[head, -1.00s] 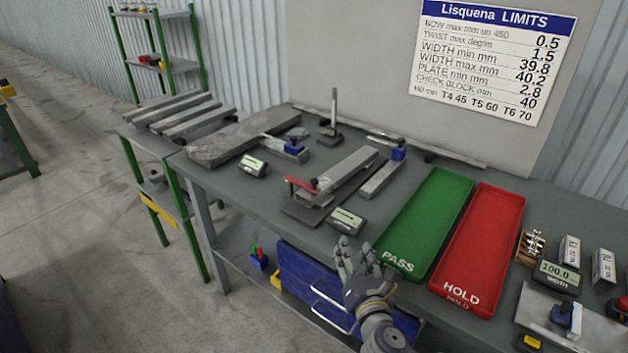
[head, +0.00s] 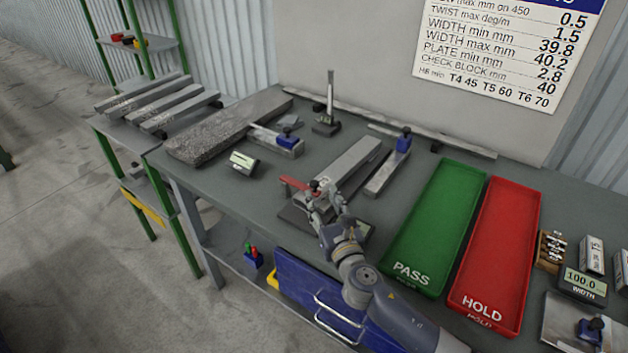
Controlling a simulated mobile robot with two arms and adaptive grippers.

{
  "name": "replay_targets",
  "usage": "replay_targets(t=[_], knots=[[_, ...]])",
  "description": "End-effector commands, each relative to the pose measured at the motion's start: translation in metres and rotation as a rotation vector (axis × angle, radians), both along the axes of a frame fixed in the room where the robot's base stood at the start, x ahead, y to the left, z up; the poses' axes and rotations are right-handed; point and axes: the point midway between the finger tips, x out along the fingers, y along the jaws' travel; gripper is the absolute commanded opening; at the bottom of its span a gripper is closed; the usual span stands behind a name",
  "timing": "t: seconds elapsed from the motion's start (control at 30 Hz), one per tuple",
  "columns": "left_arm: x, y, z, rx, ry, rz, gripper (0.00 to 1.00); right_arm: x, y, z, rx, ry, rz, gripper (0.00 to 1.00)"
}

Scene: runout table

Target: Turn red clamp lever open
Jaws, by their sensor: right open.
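The red clamp lever (head: 294,183) sits at the near left end of a grey clamp fixture (head: 347,167) in the middle of the table, and points to the left. My right gripper (head: 325,199) is open at the lever's right end, by its pivot, over the near end of the fixture. The fingers partly cover the pivot and the base plate. I cannot tell whether they touch the lever. My left gripper is not in view.
A green PASS tray (head: 436,227) and a red HOLD tray (head: 499,256) lie to the right. A grey bar with a blue block (head: 388,172) lies just right of the fixture. A large grey slab (head: 226,128) is at the back left.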

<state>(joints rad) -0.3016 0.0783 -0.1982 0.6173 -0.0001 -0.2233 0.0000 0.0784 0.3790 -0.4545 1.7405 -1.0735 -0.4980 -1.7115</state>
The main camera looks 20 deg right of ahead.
Motion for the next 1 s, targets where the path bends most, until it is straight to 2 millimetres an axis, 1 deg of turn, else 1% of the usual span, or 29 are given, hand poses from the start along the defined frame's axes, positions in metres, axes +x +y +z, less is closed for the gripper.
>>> replay_targets(t=[0.03, 0.1, 0.2, 0.27, 0.37, 0.4, 0.5, 0.57, 0.67, 0.83, 0.87, 0.9, 0.97, 1.0], knots=[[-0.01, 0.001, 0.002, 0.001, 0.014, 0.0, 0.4, 0.011, 0.0, 0.003, 0.001, -0.002, -0.001, 0.41], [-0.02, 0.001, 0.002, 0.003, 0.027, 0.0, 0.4, 0.024, 0.0, 0.002, 0.002, -0.001, -0.002, 0.41], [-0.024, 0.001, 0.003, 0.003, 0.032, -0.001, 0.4, 0.04, -0.001, 0.002, 0.003, -0.001, -0.002, 0.41], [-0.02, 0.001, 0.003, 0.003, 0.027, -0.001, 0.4, 0.048, -0.001, 0.001, 0.003, -0.001, -0.002, 0.41], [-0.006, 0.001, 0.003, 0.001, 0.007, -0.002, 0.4, 0.059, -0.001, 0.001, 0.001, -0.001, -0.002, 0.41], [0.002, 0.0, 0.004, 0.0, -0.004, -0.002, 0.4, 0.062, -0.001, 0.001, 0.001, -0.001, -0.002, 0.41], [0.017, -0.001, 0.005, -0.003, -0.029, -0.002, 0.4, 0.067, -0.001, 0.001, 0.002, -0.001, 0.0, 0.41], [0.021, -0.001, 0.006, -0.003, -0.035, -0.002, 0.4, 0.069, 0.0, 0.001, 0.002, 0.0, 0.0, 0.41], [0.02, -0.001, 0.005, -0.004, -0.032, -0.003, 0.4, 0.07, -0.001, 0.0, 0.002, 0.0, 0.0, 0.41], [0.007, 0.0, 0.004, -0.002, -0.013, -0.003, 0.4, 0.07, -0.001, 0.0, 0.002, 0.0, 0.0, 0.41], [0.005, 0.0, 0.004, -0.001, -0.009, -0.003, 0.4, 0.07, -0.001, 0.0, 0.002, 0.0, 0.0, 0.34], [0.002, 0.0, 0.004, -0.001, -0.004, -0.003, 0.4, 0.069, -0.001, 0.0, 0.002, 0.0, 0.0, 0.25], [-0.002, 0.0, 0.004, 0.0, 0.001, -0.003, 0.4, 0.069, -0.001, 0.0, 0.002, 0.0, 0.0, 0.12], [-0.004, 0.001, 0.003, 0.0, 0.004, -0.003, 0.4, 0.069, -0.001, 0.0, 0.002, 0.0, 0.0, 0.03]])
